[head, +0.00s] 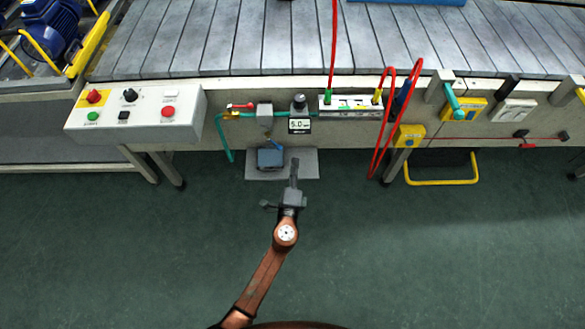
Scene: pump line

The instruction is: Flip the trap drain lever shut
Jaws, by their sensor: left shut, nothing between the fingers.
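My left gripper (295,168) is shut and empty. It reaches up from the bottom of the head view, its fingertips over the grey plate. A red lever (240,106) lies roughly level on the teal pipe (222,138) higher up. My right gripper is not in view.
Above stand a grey filter block (264,113) and a gauge (299,125) reading 5.0. A control box (140,112) with buttons is at left. Red hoses (378,135) and a yellow box (409,136) are at right.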

